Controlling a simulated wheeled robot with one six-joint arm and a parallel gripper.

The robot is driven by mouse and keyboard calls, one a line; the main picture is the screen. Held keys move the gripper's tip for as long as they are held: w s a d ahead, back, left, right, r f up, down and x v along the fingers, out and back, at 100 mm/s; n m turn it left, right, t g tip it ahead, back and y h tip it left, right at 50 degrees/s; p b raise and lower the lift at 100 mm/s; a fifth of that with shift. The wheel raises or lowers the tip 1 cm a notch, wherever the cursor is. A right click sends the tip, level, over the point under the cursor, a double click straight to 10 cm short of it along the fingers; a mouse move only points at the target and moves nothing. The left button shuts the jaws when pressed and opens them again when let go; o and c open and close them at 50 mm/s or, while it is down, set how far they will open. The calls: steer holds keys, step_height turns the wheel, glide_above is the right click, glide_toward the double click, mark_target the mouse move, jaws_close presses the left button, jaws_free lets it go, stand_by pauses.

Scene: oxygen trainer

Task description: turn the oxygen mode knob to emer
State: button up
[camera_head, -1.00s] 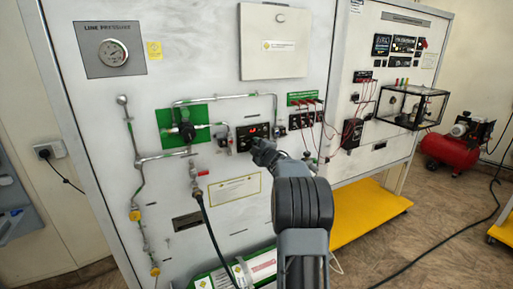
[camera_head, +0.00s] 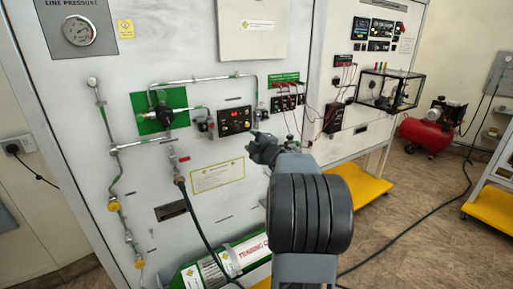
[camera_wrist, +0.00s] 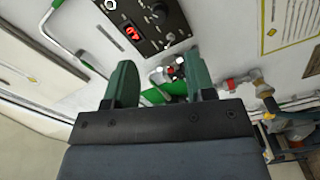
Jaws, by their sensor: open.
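My gripper (camera_head: 256,139) is just right of and below the panel in the head view. In the wrist view its two green fingers (camera_wrist: 160,84) are apart with nothing held between them, and the panel lies beyond their tips.
A green plate with a black regulator (camera_head: 160,112) and metal pipes is left of the panel. A red-handled valve (camera_head: 181,160) with a dark hose hangs below. Red leads (camera_head: 290,92) are plugged in at the right. A green cylinder (camera_head: 225,260) lies at the bottom.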

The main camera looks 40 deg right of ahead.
steer(key=shift+s+a, duration=0.2)
steer(key=shift+s, duration=1.05)
